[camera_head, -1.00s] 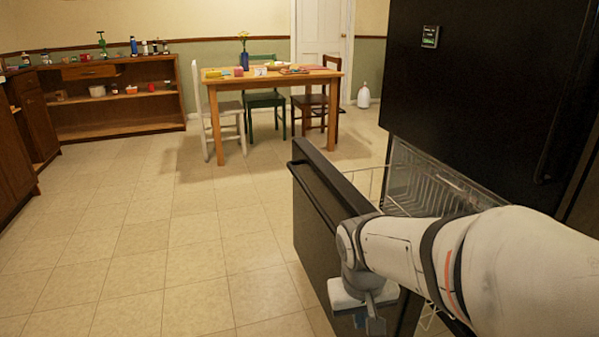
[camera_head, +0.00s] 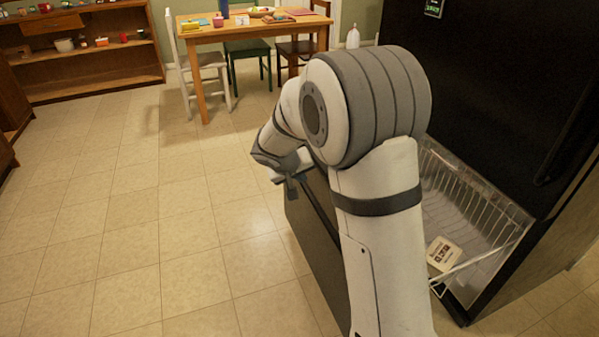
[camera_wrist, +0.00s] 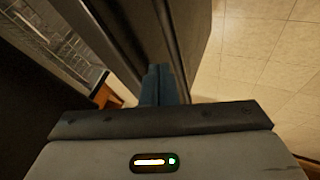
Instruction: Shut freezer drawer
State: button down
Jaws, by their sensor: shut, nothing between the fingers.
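The black freezer drawer (camera_head: 312,250) stands pulled out below the black refrigerator (camera_head: 490,90). Its wire basket (camera_head: 480,205) shows on the right, with a small white package in it. My arm hides much of the drawer front and part of the basket. In the wrist view my gripper's fingers (camera_wrist: 160,75) are together, with nothing between them, close beside the dark drawer front (camera_wrist: 190,30). I cannot tell whether they touch it.
A wooden table (camera_head: 245,30) with a white chair (camera_head: 203,75) and other chairs stands beyond the drawer. A wooden shelf unit (camera_head: 85,85) is at the back left. The tiled floor (camera_head: 150,220) left of the drawer is clear.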

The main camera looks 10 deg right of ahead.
aim_at(319, 177)
jog(key=d+f, duration=0.1)
jog(key=w+d+f, duration=0.1)
jog(key=d, duration=0.1)
jog(key=w+d+f, duration=0.1)
jog(key=d, duration=0.1)
jog(key=shift+w+f+b, duration=0.15)
jog(key=shift+w+b, duration=0.05)
jog(key=shift+b, duration=0.1)
jog(key=shift+w+d, duration=0.1)
jog(key=shift+d, duration=0.25)
jog(key=shift+d, duration=0.1)
